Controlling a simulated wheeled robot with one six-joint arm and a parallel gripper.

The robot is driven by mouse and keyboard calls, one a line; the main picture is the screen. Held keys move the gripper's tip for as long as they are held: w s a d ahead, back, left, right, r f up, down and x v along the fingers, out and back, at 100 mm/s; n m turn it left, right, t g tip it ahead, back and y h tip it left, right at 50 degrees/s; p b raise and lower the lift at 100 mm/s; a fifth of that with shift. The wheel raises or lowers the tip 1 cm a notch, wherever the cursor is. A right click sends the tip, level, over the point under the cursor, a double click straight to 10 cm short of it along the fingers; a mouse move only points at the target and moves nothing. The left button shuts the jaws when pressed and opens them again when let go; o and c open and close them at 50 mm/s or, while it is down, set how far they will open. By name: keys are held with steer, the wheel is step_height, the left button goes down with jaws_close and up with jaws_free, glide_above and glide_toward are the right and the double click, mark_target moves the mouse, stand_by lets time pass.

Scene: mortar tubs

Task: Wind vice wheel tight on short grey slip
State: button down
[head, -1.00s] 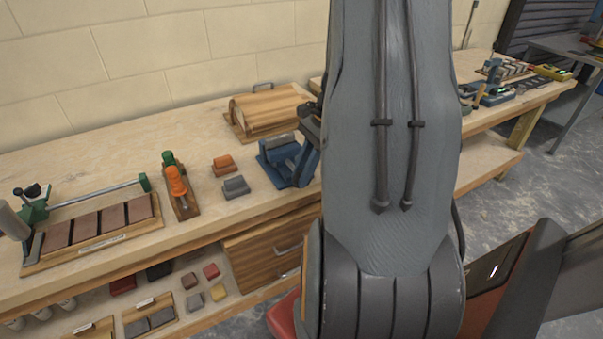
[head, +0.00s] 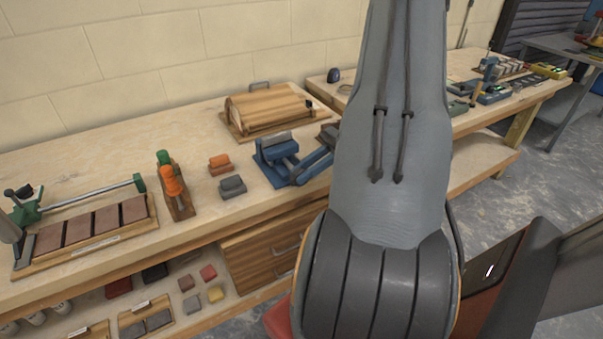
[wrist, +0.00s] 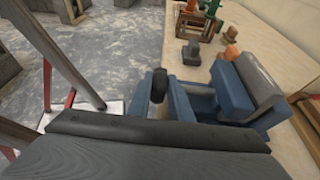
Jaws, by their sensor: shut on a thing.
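The blue vice (head: 277,153) stands on the bench, left of my arm. A grey slip (head: 279,138) lies along the top of its jaws; in the wrist view the slip (wrist: 259,80) sits against the blue jaw (wrist: 232,92) at right. My gripper (wrist: 160,97) is at the vice's near right side, its two blue fingers shut around a black knob (wrist: 158,80), which looks like the handle of the vice wheel. The wheel itself is mostly hidden by the fingers and the dark wrist edge. I cannot tell how tightly the jaws press the slip.
A grey block (head: 232,187) and an orange block (head: 220,164) lie left of the vice. A wooden lidded box (head: 268,110) stands behind the vice. Shelf items sit below.

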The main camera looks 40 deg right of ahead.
steer(key=shift+s+f+y+b, duration=0.15)
steer(key=shift+y+b, duration=0.15)
steer(key=shift+y, duration=0.7)
steer(key=c, duration=1.6)
jaws_free()
steer(key=shift+d, duration=0.1)
steer(key=shift+t, duration=0.3)
steer(key=shift+d+b, duration=0.3)
steer(key=shift+d, duration=0.2)
steer(key=b+v, duration=0.2)
steer(key=v, duration=0.5)
steer(key=shift+a, duration=0.15)
